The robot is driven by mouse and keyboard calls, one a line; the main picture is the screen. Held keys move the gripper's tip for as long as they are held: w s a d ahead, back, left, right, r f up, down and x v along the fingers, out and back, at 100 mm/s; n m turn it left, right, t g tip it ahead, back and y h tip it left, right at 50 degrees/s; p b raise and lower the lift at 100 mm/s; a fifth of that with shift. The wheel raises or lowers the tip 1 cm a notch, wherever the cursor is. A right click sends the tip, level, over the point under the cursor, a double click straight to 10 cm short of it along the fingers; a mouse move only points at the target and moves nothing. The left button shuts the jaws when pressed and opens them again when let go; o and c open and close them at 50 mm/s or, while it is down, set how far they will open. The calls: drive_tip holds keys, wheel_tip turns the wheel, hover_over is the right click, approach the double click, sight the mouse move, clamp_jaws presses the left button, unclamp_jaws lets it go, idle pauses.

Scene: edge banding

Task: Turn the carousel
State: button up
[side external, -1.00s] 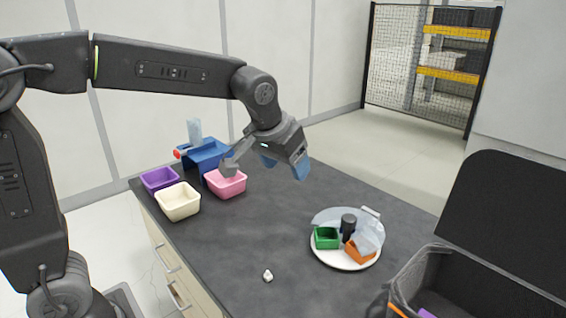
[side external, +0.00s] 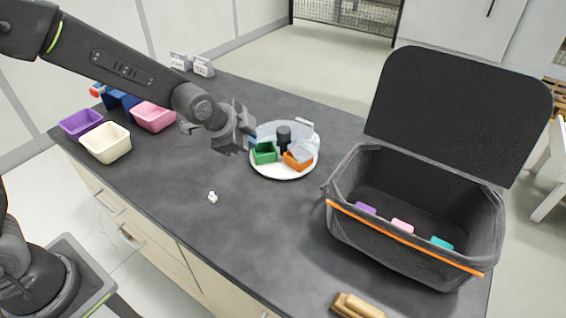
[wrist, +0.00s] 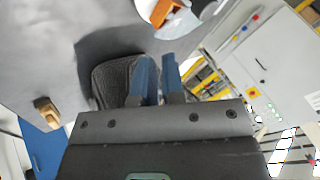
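The carousel (side external: 266,174) is a round white turntable on the dark bench. It has a dark central post (side external: 284,135), a green bin (side external: 264,154), an orange bin (side external: 299,160), clear bins behind and a white tab (side external: 305,124) on its far rim. My gripper (side external: 248,140) is just left of it in the side view, with its tips close to the green bin; contact cannot be told. In the wrist view, the blue fingers (wrist: 159,78) stand a little apart with nothing seen between them. Part of the carousel (wrist: 205,10) shows at that view's top edge.
An open black-lined crate (side external: 410,245) with raised lid stands right of the carousel. Purple (side external: 81,122), cream (side external: 106,143) and pink (side external: 153,116) bins stand left. A small white piece (side external: 212,197) and a wooden-handled brush (side external: 357,306) lie on the bench.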

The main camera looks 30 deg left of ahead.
sight(294, 168)
drive_tip(key=f+m, duration=0.2)
drive_tip(key=d+f+m+t, duration=0.1)
drive_tip(key=f+m, duration=0.2)
drive_tip(key=s+f+m, duration=0.1)
drive_tip(key=f+m, duration=0.1)
drive_tip(key=m, duration=0.1)
drive_tip(key=shift+s+d+f+t+h, duration=0.1)
drive_tip(key=shift+d+f+t+h, duration=0.15)
drive_tip(key=shift+t+h, duration=0.05)
clamp_jaws()
drive_tip(key=x, duration=1)
drive_tip(key=shift+f, duration=0.1)
drive_tip(key=w, duration=0.2)
drive_tip(key=shift+w+d, duration=0.4)
drive_tip(key=shift+w, duration=0.55)
drive_tip(key=shift+w+d, duration=0.4)
drive_tip(key=shift+d, duration=0.05)
drive_tip(key=shift+s, duration=0.15)
